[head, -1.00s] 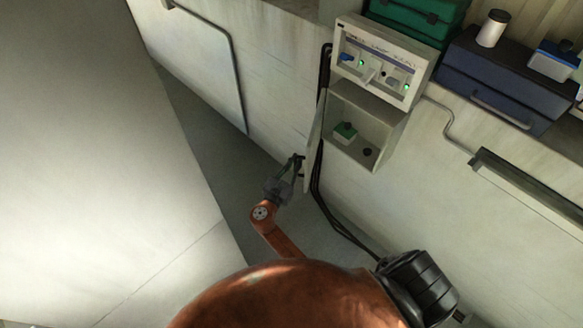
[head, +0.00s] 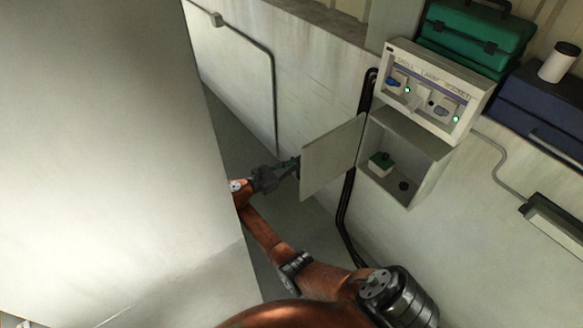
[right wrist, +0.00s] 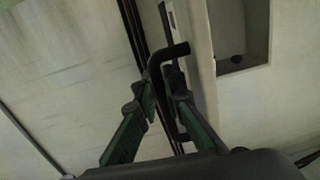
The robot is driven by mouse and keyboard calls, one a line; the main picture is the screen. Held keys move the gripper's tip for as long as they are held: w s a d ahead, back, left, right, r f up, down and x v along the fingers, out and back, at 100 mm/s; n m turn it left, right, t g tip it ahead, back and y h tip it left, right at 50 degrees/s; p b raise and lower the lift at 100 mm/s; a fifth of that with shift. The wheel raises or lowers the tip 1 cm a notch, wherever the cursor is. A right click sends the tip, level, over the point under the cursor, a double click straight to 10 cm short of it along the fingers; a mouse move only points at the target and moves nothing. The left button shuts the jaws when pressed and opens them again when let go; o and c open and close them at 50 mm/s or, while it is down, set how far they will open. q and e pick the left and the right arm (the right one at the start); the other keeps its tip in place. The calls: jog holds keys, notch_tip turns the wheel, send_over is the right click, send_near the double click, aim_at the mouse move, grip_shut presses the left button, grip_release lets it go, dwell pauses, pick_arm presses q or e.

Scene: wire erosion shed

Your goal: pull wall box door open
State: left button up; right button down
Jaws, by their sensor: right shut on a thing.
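The wall box (head: 419,165) is a pale grey metal box on the wall, below a panel with sockets and green lights. Its door (head: 332,158) stands wide open, swung out to the left from the box's left side. My right gripper (head: 292,168) is at the door's outer left edge in the head view. In the right wrist view, my right gripper (right wrist: 164,100) is shut on the black bent door handle (right wrist: 158,62), which lies between its fingers. The handle is too small to make out in the head view. My left gripper is not in view.
A green-topped item (head: 381,163) and a dark round knob (head: 404,186) are inside the box. Black cables (head: 347,200) run down the wall behind the door. A large pale surface (head: 110,160) fills the left. Green cases (head: 478,35) stand above the socket panel.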

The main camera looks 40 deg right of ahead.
jog(key=shift+d, duration=0.2)
jog(key=c, duration=2.3)
grip_release()
jog(key=shift+s+d, duration=0.1)
jog(key=shift+s, duration=0.05)
